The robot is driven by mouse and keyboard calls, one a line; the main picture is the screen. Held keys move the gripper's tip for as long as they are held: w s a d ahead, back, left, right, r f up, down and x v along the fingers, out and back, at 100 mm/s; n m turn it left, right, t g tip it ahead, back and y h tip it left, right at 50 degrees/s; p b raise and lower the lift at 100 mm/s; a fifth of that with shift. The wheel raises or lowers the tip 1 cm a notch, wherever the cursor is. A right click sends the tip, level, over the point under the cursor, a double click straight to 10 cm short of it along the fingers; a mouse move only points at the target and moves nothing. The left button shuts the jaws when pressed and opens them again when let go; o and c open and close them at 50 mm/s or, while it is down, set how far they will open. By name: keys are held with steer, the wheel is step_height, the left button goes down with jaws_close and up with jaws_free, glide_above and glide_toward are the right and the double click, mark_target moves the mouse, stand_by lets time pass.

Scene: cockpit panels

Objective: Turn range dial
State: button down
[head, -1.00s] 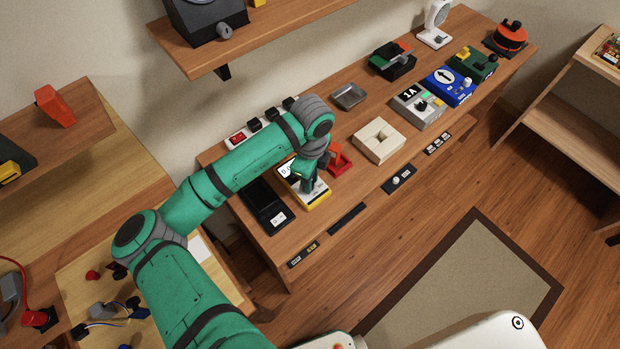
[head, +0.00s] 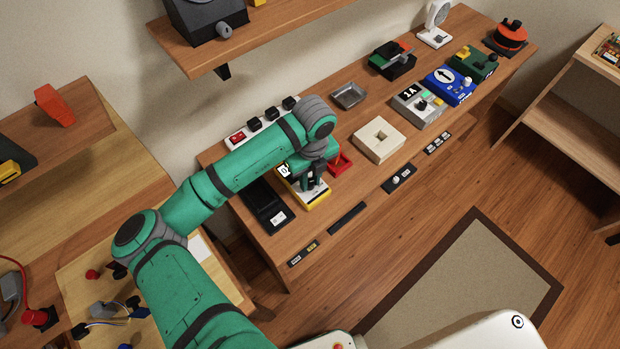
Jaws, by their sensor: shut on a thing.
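The yellow-and-white meter (head: 317,201) lies on the long wooden bench, with part of its lit display (head: 285,170) showing beside my arm. My gripper (head: 313,187) points down over the lower half of the meter, its dark fingers at the meter's face. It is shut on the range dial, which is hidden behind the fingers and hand. The dial's setting cannot be read.
A black case (head: 268,207) lies close left of the meter and a red holder (head: 341,163) close right. A cream block with a square hole (head: 379,139) stands further right. Switches (head: 255,124) line the bench's back. Bare bench lies between the red holder and metal tray (head: 349,95).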

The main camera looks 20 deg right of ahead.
mark_target(311, 182)
stand_by(0.3)
steer(key=c, duration=1.5)
jaws_free()
steer(key=r, duration=1.1)
steer(key=shift+d, duration=0.2)
